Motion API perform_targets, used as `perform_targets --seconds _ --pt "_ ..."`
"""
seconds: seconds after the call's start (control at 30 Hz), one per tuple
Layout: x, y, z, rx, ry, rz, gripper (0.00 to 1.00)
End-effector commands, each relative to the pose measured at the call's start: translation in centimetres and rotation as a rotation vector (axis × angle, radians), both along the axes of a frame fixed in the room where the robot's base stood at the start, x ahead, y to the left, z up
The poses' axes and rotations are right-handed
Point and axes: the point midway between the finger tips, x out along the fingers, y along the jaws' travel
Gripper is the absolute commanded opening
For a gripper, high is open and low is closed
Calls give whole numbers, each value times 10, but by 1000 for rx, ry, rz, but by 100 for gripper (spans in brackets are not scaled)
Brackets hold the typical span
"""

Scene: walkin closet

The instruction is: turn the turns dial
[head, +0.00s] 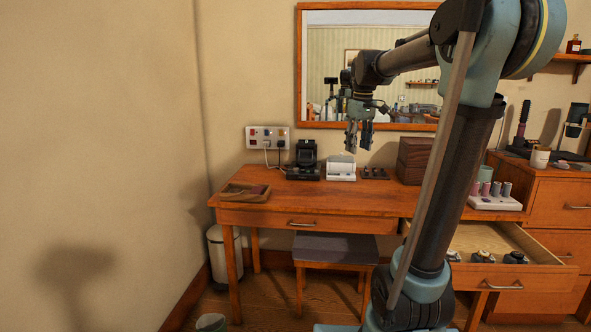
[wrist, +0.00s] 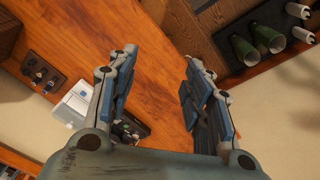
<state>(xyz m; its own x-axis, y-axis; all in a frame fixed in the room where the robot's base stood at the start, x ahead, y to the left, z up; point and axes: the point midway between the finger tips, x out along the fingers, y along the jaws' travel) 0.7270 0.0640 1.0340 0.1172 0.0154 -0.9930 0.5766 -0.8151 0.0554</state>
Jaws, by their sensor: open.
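My gripper (head: 359,143) hangs above the desk in the head view, fingers pointing down, open and empty. The wrist view also shows its two fingers spread apart (wrist: 160,62), with bare wood between the tips. A black device (head: 303,162) with a raised open top stands at the back of the desk, left of my gripper. A white box-like device (head: 341,171) stands to its right, roughly below my gripper, and shows in the wrist view (wrist: 78,104). I cannot make out which small part is the turns dial.
A wooden tray (head: 244,192) lies at the left. An open drawer (head: 488,241) juts out at right. The desk's front middle (head: 330,198) is clear. A stool (head: 335,247) stands below.

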Motion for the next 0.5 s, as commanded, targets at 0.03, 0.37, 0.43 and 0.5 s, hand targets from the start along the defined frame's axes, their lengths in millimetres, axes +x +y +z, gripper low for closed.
perform_targets --seconds 0.03,0.37,0.43,0.5 --pt "18 7 8 -2 4 27 46" --pt "120 49 43 -22 25 218 46" --pt "141 60 46 -25 29 259 46" --pt "161 70 49 -29 34 299 46"
